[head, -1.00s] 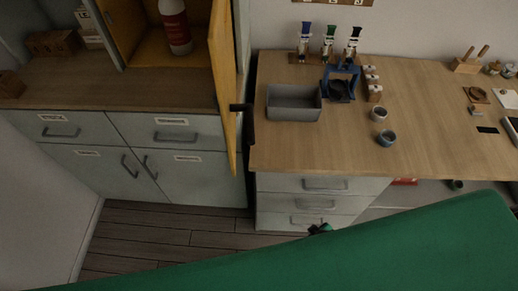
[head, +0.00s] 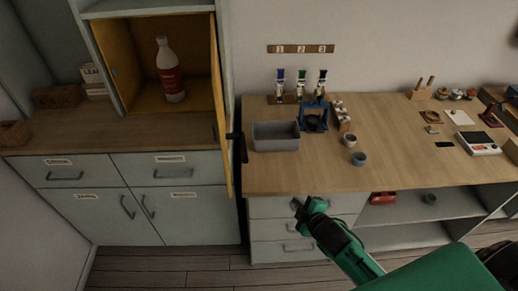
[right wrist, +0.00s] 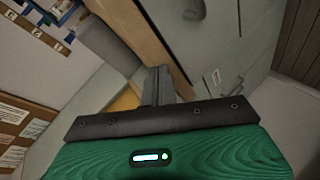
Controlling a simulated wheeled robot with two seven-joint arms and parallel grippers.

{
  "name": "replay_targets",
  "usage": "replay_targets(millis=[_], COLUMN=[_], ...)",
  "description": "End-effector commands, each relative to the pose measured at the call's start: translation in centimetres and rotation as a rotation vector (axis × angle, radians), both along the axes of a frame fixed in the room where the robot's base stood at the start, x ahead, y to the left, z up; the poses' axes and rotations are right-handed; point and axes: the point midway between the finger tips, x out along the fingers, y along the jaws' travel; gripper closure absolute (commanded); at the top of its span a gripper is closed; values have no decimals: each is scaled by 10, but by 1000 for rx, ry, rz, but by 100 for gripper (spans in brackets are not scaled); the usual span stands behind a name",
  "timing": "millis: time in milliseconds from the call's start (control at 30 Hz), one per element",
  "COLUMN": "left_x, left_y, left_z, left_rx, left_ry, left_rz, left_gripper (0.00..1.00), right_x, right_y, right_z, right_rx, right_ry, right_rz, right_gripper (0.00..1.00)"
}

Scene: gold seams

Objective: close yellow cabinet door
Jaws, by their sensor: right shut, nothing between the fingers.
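The yellow cabinet door (head: 220,110) stands open, swung out from the cabinet and seen nearly edge-on in the head view. Its dark handle (head: 237,147) is on the door's right side. The yellow-lined cabinet (head: 196,101) is open, with a white and red bottle (head: 169,72) inside. My right gripper (head: 297,204) is in front of the drawers under the workbench, to the right of the door and apart from it. It is shut and empty. Its dark fingers (right wrist: 160,85) also show in the right wrist view. My left gripper is not in view.
Grey drawers and doors (head: 180,201) are below the cabinet. The floor (head: 180,272) in front is clear.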

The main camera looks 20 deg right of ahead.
Motion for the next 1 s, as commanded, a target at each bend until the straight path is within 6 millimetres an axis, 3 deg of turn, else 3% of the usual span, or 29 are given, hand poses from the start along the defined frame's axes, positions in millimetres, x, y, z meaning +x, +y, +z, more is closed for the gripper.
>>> replay_targets(millis=[267,500,667,800,1000], left_x=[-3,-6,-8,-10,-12], left_y=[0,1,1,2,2], left_z=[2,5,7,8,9], left_rx=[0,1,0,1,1], left_ry=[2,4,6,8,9], left_rz=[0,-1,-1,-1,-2], left_gripper=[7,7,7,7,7], right_x=[38,62,57,41,16], right_y=[-4,1,5,3,-8], right_z=[57,138,184,213,234], right_rx=[-251,-651,-924,-1142,-1339], right_ry=[-288,-730,-1054,-1340,-1666], right_rz=[213,497,675,811,941], right_gripper=[100,100,100,100,100])
